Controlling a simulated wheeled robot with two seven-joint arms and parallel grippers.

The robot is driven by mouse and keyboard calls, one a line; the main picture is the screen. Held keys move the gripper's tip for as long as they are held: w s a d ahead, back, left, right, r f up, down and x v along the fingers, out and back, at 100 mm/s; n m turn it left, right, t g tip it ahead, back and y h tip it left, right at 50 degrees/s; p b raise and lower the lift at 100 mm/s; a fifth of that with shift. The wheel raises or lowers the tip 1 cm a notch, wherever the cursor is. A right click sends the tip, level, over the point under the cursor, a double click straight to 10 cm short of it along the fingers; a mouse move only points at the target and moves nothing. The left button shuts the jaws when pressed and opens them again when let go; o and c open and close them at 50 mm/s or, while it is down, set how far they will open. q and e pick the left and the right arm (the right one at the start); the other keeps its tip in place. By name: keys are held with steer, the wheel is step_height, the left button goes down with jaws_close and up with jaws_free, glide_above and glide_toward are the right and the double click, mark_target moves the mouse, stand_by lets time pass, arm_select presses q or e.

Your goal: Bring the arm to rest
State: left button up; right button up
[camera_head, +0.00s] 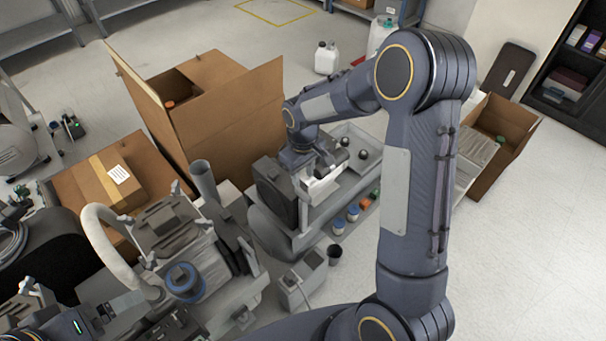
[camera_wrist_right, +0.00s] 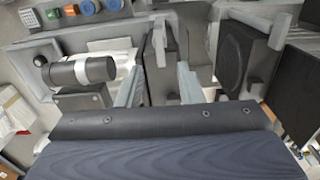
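My right arm (camera_head: 412,170) comes up from the bottom, bends high at the elbow and reaches down to the left. Its gripper (camera_head: 322,182) is low over a grey compressor unit with a dark round-faced box (camera_head: 273,190). In the right wrist view the two pale fingers of the gripper (camera_wrist_right: 159,84) stand apart. Grey machine parts show between and beyond them, and I see nothing clamped. A dark part with a small lit strip (camera_head: 82,322) at the bottom left looks like my left arm's end; its fingers cannot be made out.
Open cardboard boxes stand behind left (camera_head: 225,125) and at right (camera_head: 504,128). A second machine with a white hose (camera_head: 105,235) fills the lower left. Small jars (camera_head: 346,218) and a dark cup (camera_head: 334,254) are near the compressor.

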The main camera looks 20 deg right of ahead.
steer(key=s+r+m+t+y+p, duration=0.1)
steer(key=s+r+p, duration=0.3)
steer(key=r, duration=0.5)
steer(key=s+r+m+t+y+p, duration=0.1)
steer(key=s+r+m+p, duration=0.1)
steer(key=s+r, duration=0.6)
steer(key=s+a+r+m+t+y+p, duration=0.1)
steer(key=s+r+p, duration=0.2)
steer(key=s+r, duration=0.2)
steer(key=s+a+r+m+t+p, duration=0.1)
steer(key=s+r+t+p, duration=0.1)
steer(key=s+r, duration=0.3)
steer(key=shift+s+a+r+t+y+p, duration=0.25)
steer(key=shift+s+r+t+y+p, duration=0.15)
steer(key=shift+s, duration=0.7)
